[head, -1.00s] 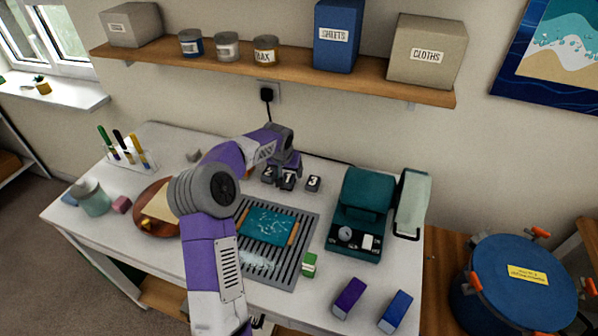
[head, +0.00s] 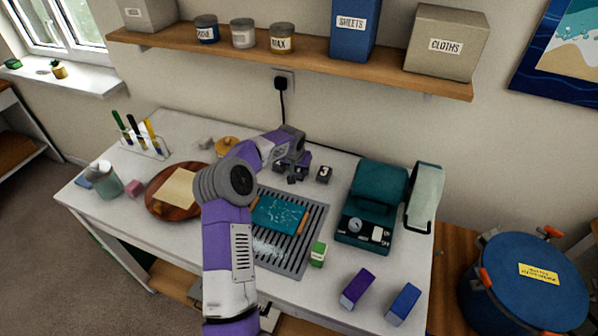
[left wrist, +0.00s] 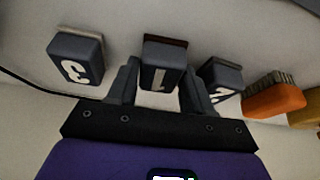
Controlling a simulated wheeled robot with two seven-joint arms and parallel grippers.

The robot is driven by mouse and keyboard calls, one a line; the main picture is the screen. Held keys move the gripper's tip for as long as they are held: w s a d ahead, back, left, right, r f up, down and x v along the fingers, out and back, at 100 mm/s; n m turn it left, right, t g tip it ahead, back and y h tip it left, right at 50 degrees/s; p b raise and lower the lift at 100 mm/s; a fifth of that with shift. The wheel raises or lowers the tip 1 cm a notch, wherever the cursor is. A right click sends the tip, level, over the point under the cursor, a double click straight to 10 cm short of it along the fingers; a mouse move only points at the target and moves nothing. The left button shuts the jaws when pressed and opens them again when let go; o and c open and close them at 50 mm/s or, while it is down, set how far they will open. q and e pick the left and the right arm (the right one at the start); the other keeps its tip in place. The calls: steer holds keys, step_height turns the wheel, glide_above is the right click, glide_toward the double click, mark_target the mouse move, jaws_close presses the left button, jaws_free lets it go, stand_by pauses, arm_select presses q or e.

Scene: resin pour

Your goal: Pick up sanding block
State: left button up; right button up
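Several dark numbered sanding blocks stand on the white table. Block 3 (head: 324,174) shows to the right of my left gripper (head: 291,177) in the head view; the gripper covers much of the others. In the left wrist view, block 3 (left wrist: 77,60) is at left, block 1 (left wrist: 164,66) in the middle and block 2 (left wrist: 222,80) at right. The left gripper (left wrist: 158,85) is open, its fingers on either side of block 1. A thin gap shows on the left side; contact on the right cannot be told. The right gripper is not in view.
A slatted grey tray (head: 316,222) with a teal panel (head: 278,214) lies in front of the blocks. A teal machine (head: 374,195) stands to the right. An orange block (left wrist: 275,95) is beside block 2. A shelf (head: 300,52) hangs above.

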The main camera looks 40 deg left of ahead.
arm_select(q)
steer(key=c, duration=0.5)
steer(key=shift+r, duration=0.1)
step_height(320, 180, up, 10)
steer(key=shift+f+p, duration=0.1)
steer(key=shift+p, duration=0.75)
